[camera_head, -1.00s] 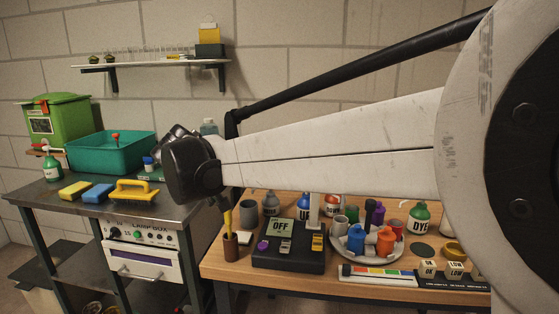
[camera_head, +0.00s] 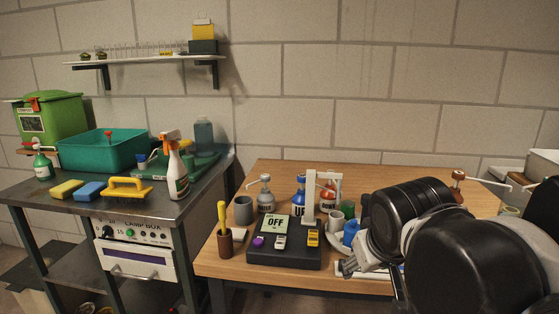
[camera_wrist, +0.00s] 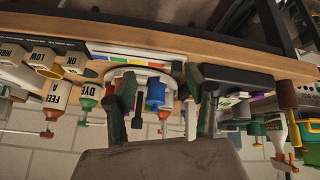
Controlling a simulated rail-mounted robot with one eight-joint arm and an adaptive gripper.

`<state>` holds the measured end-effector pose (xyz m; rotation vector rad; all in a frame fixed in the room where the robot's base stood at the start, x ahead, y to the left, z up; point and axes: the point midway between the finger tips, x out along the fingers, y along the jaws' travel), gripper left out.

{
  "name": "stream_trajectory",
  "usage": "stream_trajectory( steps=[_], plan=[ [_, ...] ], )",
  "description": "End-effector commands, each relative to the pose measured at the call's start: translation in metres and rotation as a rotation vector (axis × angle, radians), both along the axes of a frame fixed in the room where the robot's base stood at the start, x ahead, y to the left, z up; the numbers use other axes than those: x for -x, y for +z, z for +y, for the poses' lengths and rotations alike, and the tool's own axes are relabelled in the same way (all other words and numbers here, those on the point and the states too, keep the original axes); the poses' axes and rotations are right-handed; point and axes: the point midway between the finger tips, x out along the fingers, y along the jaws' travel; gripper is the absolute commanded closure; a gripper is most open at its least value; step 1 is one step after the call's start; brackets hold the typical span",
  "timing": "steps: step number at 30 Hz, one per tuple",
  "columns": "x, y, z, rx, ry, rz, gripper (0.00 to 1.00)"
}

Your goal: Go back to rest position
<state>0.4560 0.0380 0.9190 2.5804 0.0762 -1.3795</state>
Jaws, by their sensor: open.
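My gripper (camera_wrist: 166,88) is open and empty in the wrist view, with its two dark fingers apart. That view is upside down, with the wooden table (camera_wrist: 180,42) at the top and the wall below. Between the fingers, beyond them, a round tray (camera_wrist: 150,73) with coloured pots shows. In the head view my dark arm joints fill the lower right, over the right part of the wooden table (camera_head: 270,180). Most of my gripper is hidden there.
A black device (camera_head: 290,256) reading OFF and a brown cup (camera_head: 225,243) stand near the table's front edge. At left a metal bench holds a teal tub (camera_head: 95,155) and a spray bottle (camera_head: 176,175). A shelf (camera_head: 140,63) hangs above.

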Motion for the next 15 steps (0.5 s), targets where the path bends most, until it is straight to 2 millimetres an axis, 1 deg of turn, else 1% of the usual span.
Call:
stream_trajectory(
  steps=[1,3,6,14,15],
  plan=[
    [0.015,-0.009,-0.010,-0.023,-0.024,-0.003,0.51],
    [0.031,-0.019,-0.017,-0.053,-0.050,-0.006,0.51],
    [0.050,-0.032,-0.025,-0.089,-0.079,-0.013,0.51],
    [0.087,-0.062,-0.038,-0.164,-0.144,-0.030,0.51],
    [0.090,-0.062,-0.039,-0.171,-0.150,-0.033,0.51]
  ],
)
